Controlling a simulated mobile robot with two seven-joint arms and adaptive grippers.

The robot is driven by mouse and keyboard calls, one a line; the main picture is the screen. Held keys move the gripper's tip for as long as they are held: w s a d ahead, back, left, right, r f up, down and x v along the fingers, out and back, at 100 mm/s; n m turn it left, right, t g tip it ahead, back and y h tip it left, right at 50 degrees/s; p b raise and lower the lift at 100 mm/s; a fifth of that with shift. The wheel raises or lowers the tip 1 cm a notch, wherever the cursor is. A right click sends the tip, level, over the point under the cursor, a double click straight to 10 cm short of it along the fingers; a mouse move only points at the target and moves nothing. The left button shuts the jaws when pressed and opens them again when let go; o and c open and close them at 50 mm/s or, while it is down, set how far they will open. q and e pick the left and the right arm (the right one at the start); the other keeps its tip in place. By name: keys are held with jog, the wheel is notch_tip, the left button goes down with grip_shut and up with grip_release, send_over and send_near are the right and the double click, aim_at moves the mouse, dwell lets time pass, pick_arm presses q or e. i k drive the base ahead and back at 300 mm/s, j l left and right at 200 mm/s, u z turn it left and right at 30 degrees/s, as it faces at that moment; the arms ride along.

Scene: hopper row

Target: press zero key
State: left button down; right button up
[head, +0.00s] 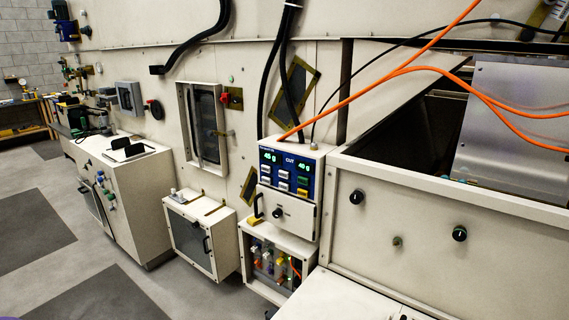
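The weighing controller (290,170) is a white box with a blue front panel, right of centre in the head view. Its two green displays seem to read 45 g and 40 g, with the word CUT between them. Below them are several small keys: white ones at the left and middle, a green one and a yellow one at the right. The key labels are too small to read, so I cannot tell which is the zero key. Nothing covers the panel. Neither of my grippers is in view.
A drawer front with a dark knob (278,213) is under the panel, above an open compartment (275,262) with small bottles. A white cabinet (190,240) stands left. A large hopper bin (420,215) with knobs is at right. Orange cables (400,72) hang above. Grey floor is clear at left.

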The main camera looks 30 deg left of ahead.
aim_at(264, 168)
jog(key=i+j, duration=0.2)
jog(key=i+j+z, duration=0.1)
jog(key=j, duration=0.35)
jog(key=i+j, duration=0.45)
jog(key=j, duration=0.2)
jog(key=z, duration=0.05)
